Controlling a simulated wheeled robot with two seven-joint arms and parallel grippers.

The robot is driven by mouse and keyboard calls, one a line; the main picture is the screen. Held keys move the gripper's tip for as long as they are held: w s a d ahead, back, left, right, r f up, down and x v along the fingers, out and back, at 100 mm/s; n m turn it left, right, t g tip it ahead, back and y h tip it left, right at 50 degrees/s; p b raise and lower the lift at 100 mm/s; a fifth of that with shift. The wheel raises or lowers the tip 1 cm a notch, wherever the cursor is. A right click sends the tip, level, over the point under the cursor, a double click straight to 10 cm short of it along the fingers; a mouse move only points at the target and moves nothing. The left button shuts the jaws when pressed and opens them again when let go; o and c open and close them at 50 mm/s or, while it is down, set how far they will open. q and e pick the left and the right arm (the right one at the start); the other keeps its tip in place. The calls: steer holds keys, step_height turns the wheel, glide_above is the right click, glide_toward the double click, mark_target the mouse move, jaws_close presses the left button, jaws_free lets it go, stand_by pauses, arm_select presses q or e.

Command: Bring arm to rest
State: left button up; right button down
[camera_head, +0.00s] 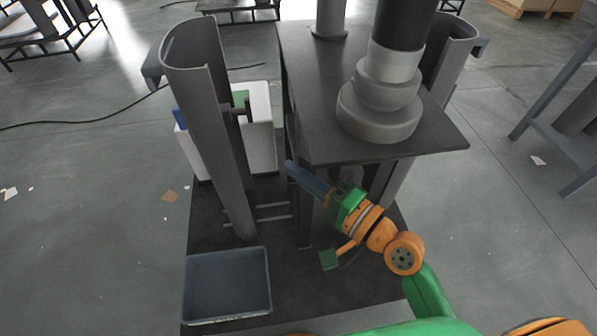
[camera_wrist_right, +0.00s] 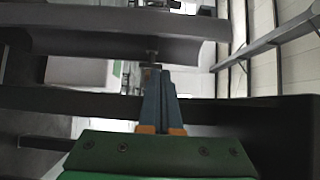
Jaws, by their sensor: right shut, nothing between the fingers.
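My right arm, green and orange, comes in from the lower right in the head view. Its gripper (camera_head: 291,166) has long blue fingers that lie together, with nothing between them. The fingers point up and left, beside the left edge of the dark table. In the right wrist view the blue fingers (camera_wrist_right: 160,100) are also together, in front of a dark horizontal edge. My left gripper does not show in the head view.
A dark table (camera_head: 310,90) carries a grey stepped column (camera_head: 378,110). A curved grey upright (camera_head: 205,110) and a white box (camera_head: 262,130) stand to the left. A blue-grey bin (camera_head: 227,252) sits on the dark base below. Grey floor lies open at far left.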

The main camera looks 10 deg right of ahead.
steer(key=s+d+f+n+g+h, duration=0.25)
steer(key=s+f+n, duration=0.2)
steer(key=f, duration=0.35)
steer(key=s+d+f+n+g+h, duration=0.1)
steer(key=s+f+n+g+h, duration=0.35)
steer(key=f, duration=0.35)
steer(key=s+d+f+n+g+h, duration=0.3)
steer(key=s+d+f+g+h, duration=0.15)
steer(key=s+d, duration=0.3)
step_height(320, 180, down, 18)
steer(key=s, duration=0.2)
steer(key=s+d+f+g, duration=0.2)
steer(key=s+f, duration=0.6)
steer(key=s, duration=0.2)
step_height(320, 180, up, 18)
steer(key=s+p, duration=0.2)
steer(key=p, duration=1.6)
steer(key=shift+d+n+p, duration=0.15)
steer(key=shift+n+p, duration=0.15)
steer(key=shift+n, duration=0.1)
